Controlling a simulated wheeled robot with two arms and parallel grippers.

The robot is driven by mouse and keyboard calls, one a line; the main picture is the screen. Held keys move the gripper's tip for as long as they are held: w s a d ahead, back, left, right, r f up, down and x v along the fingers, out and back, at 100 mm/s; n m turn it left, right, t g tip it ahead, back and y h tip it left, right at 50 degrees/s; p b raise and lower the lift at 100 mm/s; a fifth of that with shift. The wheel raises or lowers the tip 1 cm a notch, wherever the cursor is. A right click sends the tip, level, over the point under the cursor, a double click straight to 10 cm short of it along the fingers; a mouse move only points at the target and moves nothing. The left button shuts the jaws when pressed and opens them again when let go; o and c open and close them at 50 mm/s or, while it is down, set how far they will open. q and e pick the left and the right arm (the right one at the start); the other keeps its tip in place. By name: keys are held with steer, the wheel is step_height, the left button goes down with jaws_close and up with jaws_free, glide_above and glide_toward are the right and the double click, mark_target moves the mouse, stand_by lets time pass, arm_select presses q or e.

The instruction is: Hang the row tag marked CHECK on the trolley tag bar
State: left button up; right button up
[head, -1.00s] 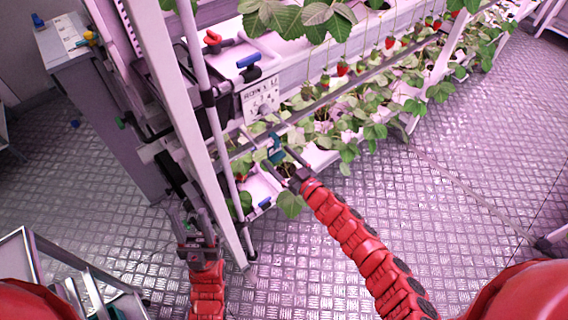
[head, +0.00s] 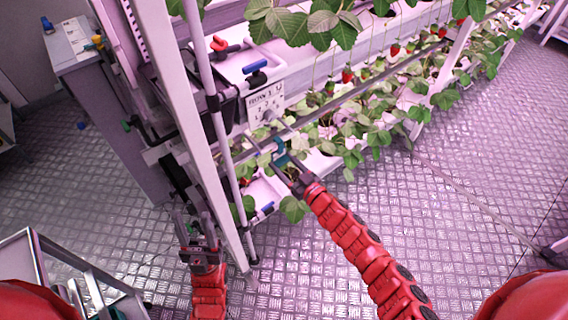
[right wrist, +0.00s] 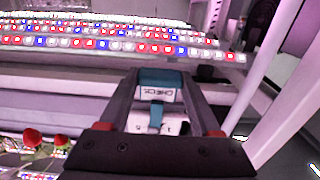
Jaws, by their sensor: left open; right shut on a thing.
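The teal tag (head: 281,152) is between the fingers of my right gripper (head: 262,130), in front of the rack. In the right wrist view, the tag (right wrist: 159,79) has a white face with lettering that looks like CHECK, upside down. My right gripper (right wrist: 160,95) is shut on it there. My left gripper (head: 192,222) is open and empty, low beside the rack's white post. A metal frame (head: 62,262) at the lower left may be part of the trolley. I cannot make out its tag bar for certain.
A white sign plate (head: 265,103) is on the rack end, just beyond my right gripper. Red and blue valve handles (head: 256,66) sit above it. Strawberry plants (head: 350,130) hang along the rack. A grey cabinet (head: 105,120) stands left. The floor at right is mostly clear.

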steer(key=shift+r+p, duration=0.55)
steer(key=shift+r, duration=0.3)
steer(key=p+v, duration=0.2)
steer(key=v, duration=0.5)
steer(key=shift+p, duration=0.3)
stand_by(0.4)
